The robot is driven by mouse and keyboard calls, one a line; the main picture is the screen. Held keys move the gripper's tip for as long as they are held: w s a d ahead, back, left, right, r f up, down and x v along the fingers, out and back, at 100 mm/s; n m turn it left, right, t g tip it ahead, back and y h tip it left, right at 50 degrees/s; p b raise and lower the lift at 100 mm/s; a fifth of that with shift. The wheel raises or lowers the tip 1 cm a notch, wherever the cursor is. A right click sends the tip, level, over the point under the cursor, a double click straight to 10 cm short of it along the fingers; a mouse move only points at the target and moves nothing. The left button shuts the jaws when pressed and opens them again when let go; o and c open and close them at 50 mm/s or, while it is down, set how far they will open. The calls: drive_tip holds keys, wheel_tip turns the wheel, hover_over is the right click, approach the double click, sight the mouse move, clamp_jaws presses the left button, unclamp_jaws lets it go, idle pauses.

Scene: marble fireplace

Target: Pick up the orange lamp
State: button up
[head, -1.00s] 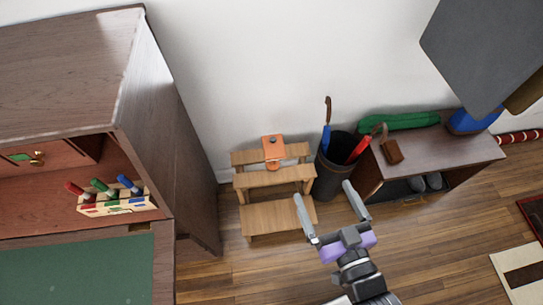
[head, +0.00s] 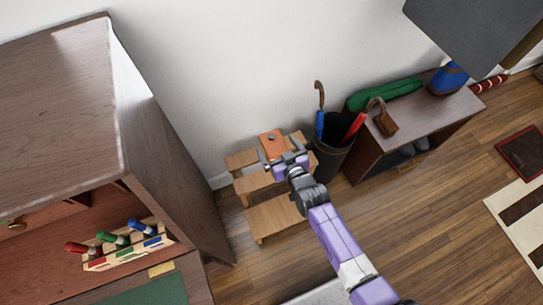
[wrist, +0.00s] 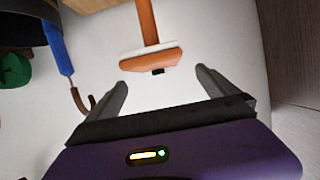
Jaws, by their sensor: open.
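The orange lamp (head: 271,142) stands on the top step of a small wooden step stool (head: 280,218) against the white wall. In the wrist view the lamp (wrist: 150,57) has a wide orange head with a pale edge, a small dark part, and an orange stem running up out of the picture. My gripper (head: 285,160) is right by the lamp in the head view and hides its lower part. In the wrist view my gripper (wrist: 161,80) is open and empty. The lamp's head lies just beyond the fingertips, between them sideways.
A dark bin with umbrellas (head: 331,158) stands close to the right of the stool. A low bench (head: 425,110) with bags is farther right. A tall wooden cabinet (head: 170,150) rises close on the left. Wooden floor (head: 420,220) is open at the right.

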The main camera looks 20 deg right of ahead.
sight(273, 140)
drive_tip(key=shift+x, duration=0.75)
drive_tip(key=w+f+b, duration=0.2)
drive_tip(key=shift+w+d+f+b, duration=0.15)
drive_tip(key=shift+w+f+b, duration=0.15)
drive_tip(key=shift+w, duration=0.1)
drive_tip(key=shift+w+b, duration=0.35)
drive_tip(key=shift+w, duration=0.15)
drive_tip(key=shift+r, duration=0.1)
clamp_jaws()
drive_tip(key=shift+r, duration=0.15)
